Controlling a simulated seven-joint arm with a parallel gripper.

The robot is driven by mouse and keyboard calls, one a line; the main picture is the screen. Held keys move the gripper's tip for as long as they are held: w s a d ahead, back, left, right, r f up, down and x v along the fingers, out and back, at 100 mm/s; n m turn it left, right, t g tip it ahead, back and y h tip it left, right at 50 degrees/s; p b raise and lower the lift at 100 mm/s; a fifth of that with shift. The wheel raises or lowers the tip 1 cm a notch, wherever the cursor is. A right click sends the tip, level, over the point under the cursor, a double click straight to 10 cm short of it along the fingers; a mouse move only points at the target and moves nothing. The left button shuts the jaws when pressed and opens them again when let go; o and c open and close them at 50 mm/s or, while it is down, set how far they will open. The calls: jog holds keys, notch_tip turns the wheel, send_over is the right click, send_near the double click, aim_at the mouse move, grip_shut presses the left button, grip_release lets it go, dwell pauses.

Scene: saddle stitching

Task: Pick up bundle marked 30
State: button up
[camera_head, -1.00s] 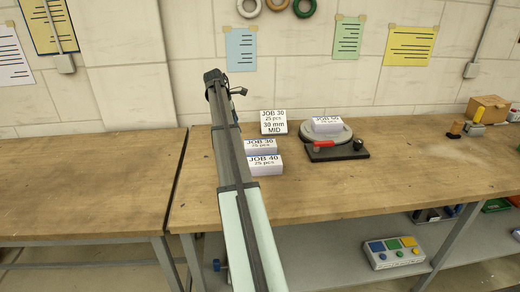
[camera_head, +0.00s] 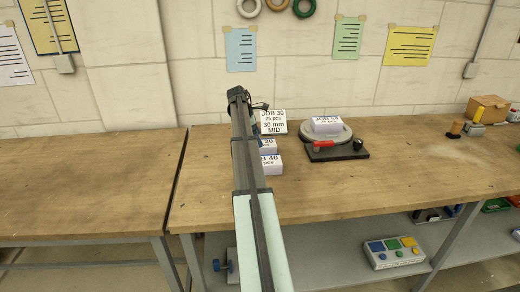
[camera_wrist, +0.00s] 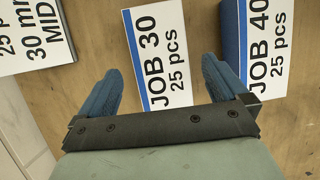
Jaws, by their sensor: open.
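The bundle marked JOB 30, 25 pcs (camera_wrist: 161,50) lies between the two blue fingertips of my gripper (camera_wrist: 158,85) in the wrist view. My gripper is open and empty; its fingers point at the bundle's two sides, and I cannot tell how high above it they are. The right finger is close to the bundle marked JOB 40 (camera_wrist: 264,50). In the head view the JOB 30 bundle (camera_head: 268,147) sits behind the JOB 40 bundle (camera_head: 270,165), both partly hidden by my arm. The gripper fingers are not clearly visible there.
A sign reading JOB 30, 30 mm, MID (camera_head: 273,123) stands behind the bundles. Another bundle (camera_head: 326,124) rests on a round grey plate (camera_head: 341,136) beside a black base with a red handle (camera_head: 324,144). The wooden bench (camera_head: 400,180) is clear in front.

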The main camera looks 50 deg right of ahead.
jog(key=shift+a+x, duration=0.2)
jog(key=shift+x, duration=2.45)
jog(key=shift+w, duration=0.15)
jog(key=c, duration=1.3)
